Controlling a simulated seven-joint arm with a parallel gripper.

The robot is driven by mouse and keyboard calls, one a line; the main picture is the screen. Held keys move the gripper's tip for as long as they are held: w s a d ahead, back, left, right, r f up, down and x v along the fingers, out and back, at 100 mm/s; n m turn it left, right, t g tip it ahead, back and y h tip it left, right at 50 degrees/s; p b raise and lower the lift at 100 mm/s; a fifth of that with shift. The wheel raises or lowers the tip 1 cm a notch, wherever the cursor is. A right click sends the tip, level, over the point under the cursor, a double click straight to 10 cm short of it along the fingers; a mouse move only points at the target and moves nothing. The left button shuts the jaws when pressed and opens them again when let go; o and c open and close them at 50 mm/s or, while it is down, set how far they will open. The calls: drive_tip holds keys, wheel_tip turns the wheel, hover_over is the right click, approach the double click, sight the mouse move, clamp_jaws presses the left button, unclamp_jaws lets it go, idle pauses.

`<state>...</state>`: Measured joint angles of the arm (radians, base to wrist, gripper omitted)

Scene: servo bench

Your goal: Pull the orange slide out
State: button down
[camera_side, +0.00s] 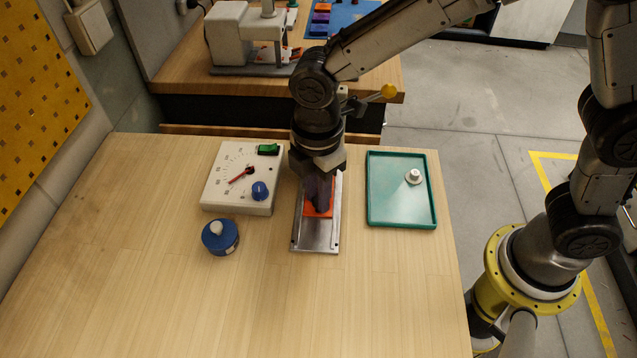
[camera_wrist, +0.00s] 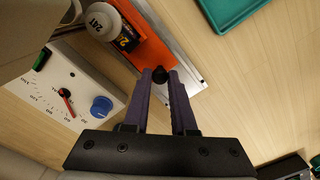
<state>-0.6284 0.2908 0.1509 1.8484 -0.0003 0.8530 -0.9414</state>
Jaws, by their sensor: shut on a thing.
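The orange slide (camera_side: 325,207) sits on a metal rail plate (camera_side: 315,240) in the middle of the bench. In the wrist view my gripper's purple fingers (camera_wrist: 160,82) are shut on the knob, one on each side. A round grey-white part (camera_wrist: 103,22) and a dark label with a yellow "2" (camera_wrist: 126,38) lie on or above the slide.
A white dial box (camera_side: 222,195) with a red pointer, blue knob and green switch stands left of the rail. A blue round piece with a pale top (camera_side: 220,237) sits before it. A green tray (camera_side: 400,222) holding a small white part (camera_side: 413,177) lies to the right. The bench front is clear.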

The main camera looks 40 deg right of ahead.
drive_tip(key=s+a, duration=0.4)
drive_tip(key=shift+s+a, duration=0.35)
drive_tip(key=c, duration=0.7)
unclamp_jaws()
drive_tip(key=shift+c, duration=0.2)
drive_tip(key=shift+r, duration=0.1)
drive_tip(key=shift+r, duration=0.3)
wheel_tip(320, 180, up, 13)
